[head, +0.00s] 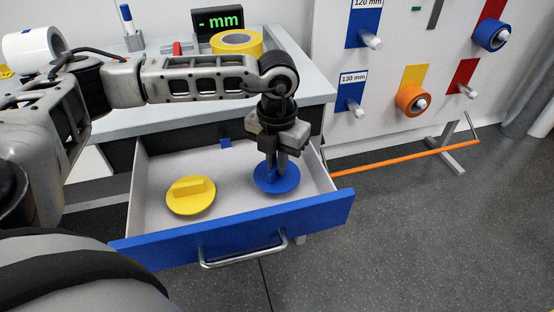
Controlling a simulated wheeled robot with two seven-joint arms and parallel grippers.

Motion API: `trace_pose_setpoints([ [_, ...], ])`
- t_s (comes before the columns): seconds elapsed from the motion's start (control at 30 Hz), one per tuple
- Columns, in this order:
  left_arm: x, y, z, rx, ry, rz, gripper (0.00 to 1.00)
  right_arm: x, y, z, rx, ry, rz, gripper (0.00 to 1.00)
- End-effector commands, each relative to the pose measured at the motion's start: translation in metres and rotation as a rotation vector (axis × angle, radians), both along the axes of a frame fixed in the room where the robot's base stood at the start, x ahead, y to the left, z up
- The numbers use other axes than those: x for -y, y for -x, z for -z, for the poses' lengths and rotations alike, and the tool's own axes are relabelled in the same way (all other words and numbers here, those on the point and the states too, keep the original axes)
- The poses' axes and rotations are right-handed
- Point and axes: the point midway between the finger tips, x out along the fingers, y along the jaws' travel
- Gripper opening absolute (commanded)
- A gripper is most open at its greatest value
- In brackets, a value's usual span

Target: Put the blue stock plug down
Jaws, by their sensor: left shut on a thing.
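The blue stock plug (277,180) is a round blue disc with an upright grip. It is in the right part of the open drawer (232,241); whether it touches the drawer floor I cannot tell. My left gripper (279,160) points down and is shut on the plug's grip, its fingers hiding part of it. A yellow plug (190,195) of the same kind lies in the drawer to the left, apart from the blue one. My right gripper is not in view.
The worktop (300,85) above the drawer holds a yellow tape roll (236,42), a display (219,20) and a pen holder (134,40). A white pegboard (400,120) with coloured rolls stands at right. The drawer floor between the plugs is clear.

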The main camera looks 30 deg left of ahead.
Motion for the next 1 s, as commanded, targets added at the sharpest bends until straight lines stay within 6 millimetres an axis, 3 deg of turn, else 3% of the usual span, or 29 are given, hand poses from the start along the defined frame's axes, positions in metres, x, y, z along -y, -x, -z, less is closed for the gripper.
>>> trace_pose_setpoints([
  [0.03,0.000,0.000,0.002,0.000,0.000,0.000,0.00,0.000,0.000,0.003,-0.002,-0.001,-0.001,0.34],
  [0.13,0.000,0.000,0.001,0.000,0.000,0.001,0.32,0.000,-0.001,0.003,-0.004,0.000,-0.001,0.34],
  [0.43,0.000,0.000,0.000,0.000,0.000,0.001,0.32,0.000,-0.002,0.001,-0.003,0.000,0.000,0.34],
  [0.57,0.000,-0.001,-0.010,0.003,0.001,0.000,0.32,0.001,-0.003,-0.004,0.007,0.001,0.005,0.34],
  [1.0,0.000,0.000,-0.099,0.003,0.001,0.001,0.32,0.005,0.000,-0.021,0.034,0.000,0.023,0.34],
])
